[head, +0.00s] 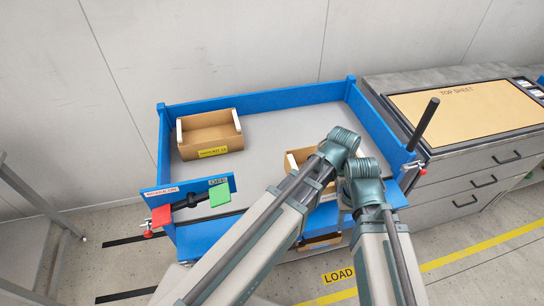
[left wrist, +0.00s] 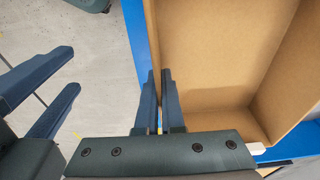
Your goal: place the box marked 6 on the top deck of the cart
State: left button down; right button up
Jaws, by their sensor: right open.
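A cardboard box (head: 295,162) is at the front of the cart's grey top deck (head: 270,130), partly hidden by my arms. Its label is mostly covered and its number cannot be read. I cannot tell whether it rests on the deck. In the left wrist view, my left gripper (left wrist: 160,75) has its fingers close together on the wall of this open box (left wrist: 215,50). My right gripper (left wrist: 58,90) is open and empty, apart from the box, at the left of that view. Another open box (head: 208,133) with a yellow label sits at the deck's back left.
Blue rims (head: 255,103) border the deck. A red pad (head: 162,215) and green pad (head: 219,195) are at the cart's front left. A bench with a tan top sheet (head: 465,110) stands right. The deck's middle is clear.

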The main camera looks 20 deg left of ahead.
pick_arm(q)
jog(key=w+a, duration=0.2)
jog(key=a, duration=0.2)
jog(key=w+a+f+b, duration=0.1)
jog(key=a, duration=0.4)
jog(key=w+a, duration=0.2)
jog(key=a, duration=0.2)
jog(key=shift+w+a+f, duration=0.3)
jog(key=f+b, duration=0.3)
jog(key=shift+w+a, duration=0.1)
jog(key=shift+a, duration=0.25)
jog(key=shift+f+b, duration=0.3)
jog(key=shift+b, duration=0.2)
jog(key=shift+f, duration=0.15)
jog(key=c, duration=1)
grip_release()
jog(key=shift+c, duration=0.2)
